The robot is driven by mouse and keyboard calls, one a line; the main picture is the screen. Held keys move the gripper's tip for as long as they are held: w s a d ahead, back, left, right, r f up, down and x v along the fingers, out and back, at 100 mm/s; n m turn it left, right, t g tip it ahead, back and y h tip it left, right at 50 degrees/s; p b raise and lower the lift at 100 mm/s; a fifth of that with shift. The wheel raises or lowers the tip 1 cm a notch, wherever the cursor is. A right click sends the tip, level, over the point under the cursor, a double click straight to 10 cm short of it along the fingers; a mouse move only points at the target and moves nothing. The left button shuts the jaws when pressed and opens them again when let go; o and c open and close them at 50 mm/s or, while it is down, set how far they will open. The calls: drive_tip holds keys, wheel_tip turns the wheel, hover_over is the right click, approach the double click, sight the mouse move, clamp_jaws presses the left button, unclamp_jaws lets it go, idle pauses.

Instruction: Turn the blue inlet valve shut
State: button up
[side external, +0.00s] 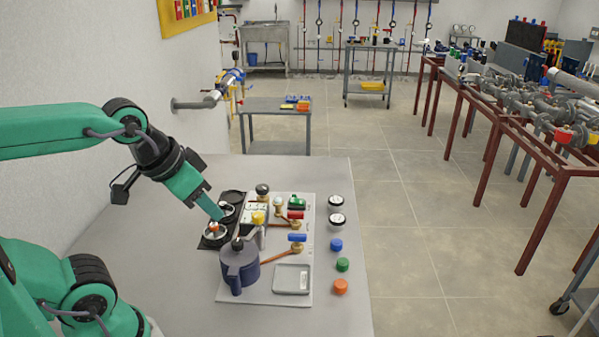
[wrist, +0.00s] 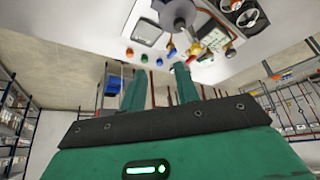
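The blue inlet valve (side external: 297,238) has a blue handle on a brass body and sits on the right part of the white board, with a copper pipe running left from it. In the wrist view the blue handle (wrist: 170,49) is near the top centre, just beyond the fingertips. My gripper (side external: 220,216) is above the board's left edge, over the round black-based fittings, left of the valve and apart from it. In the wrist view my gripper (wrist: 158,76) has its two green fingers spread with nothing between them.
A red-handled valve (side external: 295,215) sits just behind the blue one. A dark blue pot (side external: 240,268) stands at the board's front left, beside a grey tray (side external: 291,279). Blue, green and orange caps (side external: 340,286) line the table's right side. The back of the table is clear.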

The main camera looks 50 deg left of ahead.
drive_tip(key=o, duration=0.7)
drive_tip(key=shift+w, duration=0.45)
drive_tip(key=n+g, duration=0.5)
drive_tip(key=n, duration=0.4)
hover_over(297, 234)
drive_tip(key=f, duration=1.2)
drive_tip(key=shift+s+d+f, duration=0.1)
drive_tip(key=shift+s, duration=0.1)
drive_tip(key=shift+w+f+g, duration=0.25)
drive_tip(key=shift+f+g, duration=0.05)
drive_tip(key=shift+f, duration=0.05)
drive_tip(key=shift+f, duration=0.1)
drive_tip(key=shift+f, duration=3.8)
drive_tip(key=shift+c, duration=0.5)
